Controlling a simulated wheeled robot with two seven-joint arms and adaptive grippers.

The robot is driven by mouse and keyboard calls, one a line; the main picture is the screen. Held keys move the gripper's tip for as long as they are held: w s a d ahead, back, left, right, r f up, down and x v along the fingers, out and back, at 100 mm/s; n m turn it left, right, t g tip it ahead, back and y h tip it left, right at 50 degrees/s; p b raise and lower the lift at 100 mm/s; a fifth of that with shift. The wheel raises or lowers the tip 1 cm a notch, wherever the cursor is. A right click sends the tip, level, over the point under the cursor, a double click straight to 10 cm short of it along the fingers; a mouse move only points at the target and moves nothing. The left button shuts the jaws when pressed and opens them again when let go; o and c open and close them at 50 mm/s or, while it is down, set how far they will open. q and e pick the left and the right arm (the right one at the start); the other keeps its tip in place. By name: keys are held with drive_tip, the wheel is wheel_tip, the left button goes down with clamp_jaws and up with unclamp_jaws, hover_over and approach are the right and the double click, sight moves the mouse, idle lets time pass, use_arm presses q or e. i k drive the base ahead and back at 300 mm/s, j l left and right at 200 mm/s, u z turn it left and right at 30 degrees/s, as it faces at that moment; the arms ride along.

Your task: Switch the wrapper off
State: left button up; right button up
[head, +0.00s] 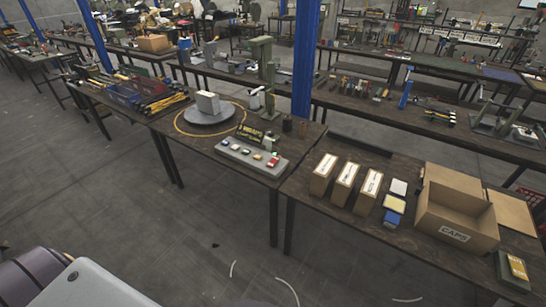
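The wrapper seems to be the round grey turntable (208,119) on the table, with a yellow ring marked around it. Labels are too small to read. Neither of my grippers is in view.
To the right, another table holds three upright cartons (345,180) and an open cardboard box (455,215) marked CAPS. A blue post (304,60) rises behind. The grey floor (150,225) in front is mostly clear.

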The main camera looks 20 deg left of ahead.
sight(273, 162)
drive_tip(key=i+l+u, duration=0.4)
drive_tip(key=i+l, duration=0.6)
drive_tip(key=i, duration=0.15)
